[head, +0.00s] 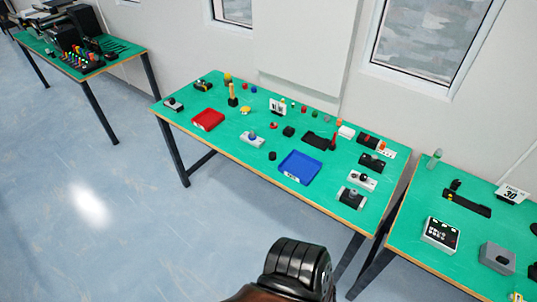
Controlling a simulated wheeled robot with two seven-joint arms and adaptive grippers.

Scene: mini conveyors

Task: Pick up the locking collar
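I cannot tell for certain which small part is the locking collar. Many small parts lie on the green middle table (225,141). Among them are a small dark round piece (273,156) left of the blue tray, and another dark piece (288,131) behind it. They are too small to make out as rings. Neither of my grippers shows; only a black rounded part of my own body rises at the bottom centre, in front of the table and apart from it.
A red tray (208,119) and a blue tray (300,167) sit on the middle table. A second green table (430,258) stands at right with grey and black boxes. A third (110,67) is far left. A wall with windows is behind; the blue floor in front is clear.

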